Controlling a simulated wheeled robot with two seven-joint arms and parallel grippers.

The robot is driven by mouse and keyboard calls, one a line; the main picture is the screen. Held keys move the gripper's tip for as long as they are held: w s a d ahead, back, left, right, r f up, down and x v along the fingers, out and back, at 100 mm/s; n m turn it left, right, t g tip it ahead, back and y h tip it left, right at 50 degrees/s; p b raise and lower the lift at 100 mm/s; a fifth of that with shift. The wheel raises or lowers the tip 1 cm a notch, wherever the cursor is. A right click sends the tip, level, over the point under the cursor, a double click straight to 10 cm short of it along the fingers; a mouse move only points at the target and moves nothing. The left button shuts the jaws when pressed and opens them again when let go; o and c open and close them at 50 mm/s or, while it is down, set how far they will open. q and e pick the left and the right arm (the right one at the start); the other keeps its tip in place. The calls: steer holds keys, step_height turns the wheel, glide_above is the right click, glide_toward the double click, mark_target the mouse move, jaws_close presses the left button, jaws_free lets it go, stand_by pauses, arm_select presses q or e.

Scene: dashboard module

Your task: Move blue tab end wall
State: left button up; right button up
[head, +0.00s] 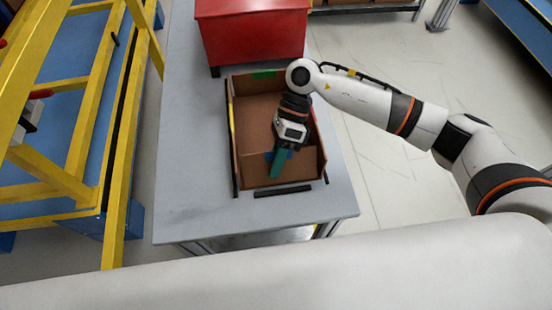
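An open brown cardboard box (233,140) lies on the grey table. Its near end has a brown wall panel (306,163) with a blue tab (268,155) at its upper edge, partly hidden by my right gripper. A green tab (264,74) marks the far end wall. My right gripper (276,172) comes in from the right and points down at the near end wall, with its teal fingers overlapping the wall beside the blue tab. Its finger gap does not show, so I cannot tell whether it grips the wall. My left gripper is not in view.
A red bin (252,35) stands behind the box on the table (190,175). Dark strips (283,191) lie around the box. A yellow frame (122,130) stands left of the table. The table's left side and front right corner are clear.

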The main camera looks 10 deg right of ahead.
steer(key=b+v, duration=0.2)
steer(key=v, duration=1)
steer(key=shift+c, duration=0.6)
